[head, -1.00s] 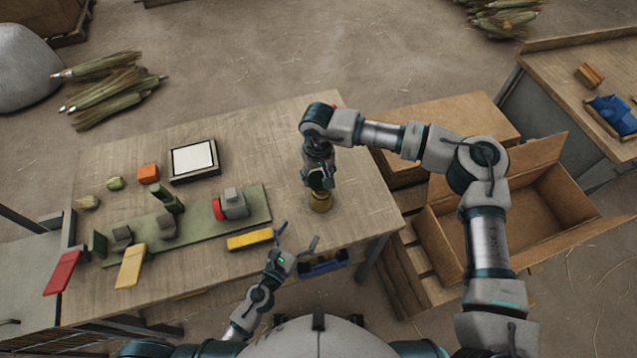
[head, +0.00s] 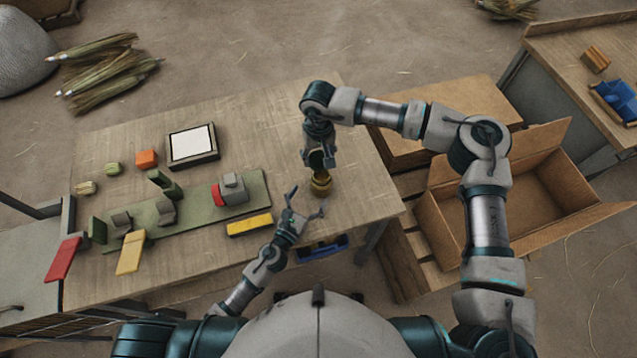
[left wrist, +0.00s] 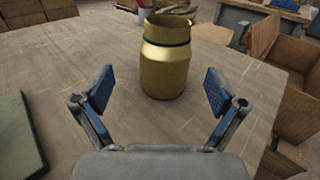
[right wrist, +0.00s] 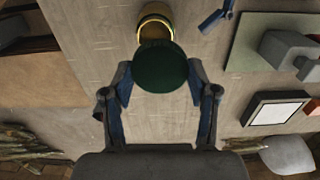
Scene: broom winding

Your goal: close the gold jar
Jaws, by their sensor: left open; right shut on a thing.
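The gold jar (head: 321,186) stands upright on the wooden table. Its mouth is open in the right wrist view (right wrist: 154,24), and its gold body shows in the left wrist view (left wrist: 166,70). My right gripper (head: 318,164) is shut on a dark green round lid (right wrist: 160,68), held beside the jar's mouth in that view and apart from it. My left gripper (head: 306,203) is open and empty, close to the jar on its near side. In the left wrist view its fingers point toward the jar, which lies ahead between them, with a gap on each side.
A yellow block (head: 250,225) and a green board (head: 200,212) with grey parts lie left of the jar. A black-framed white panel (head: 192,146) lies farther back. An open cardboard box (head: 490,240) stands right of the table. The table right of the jar is clear.

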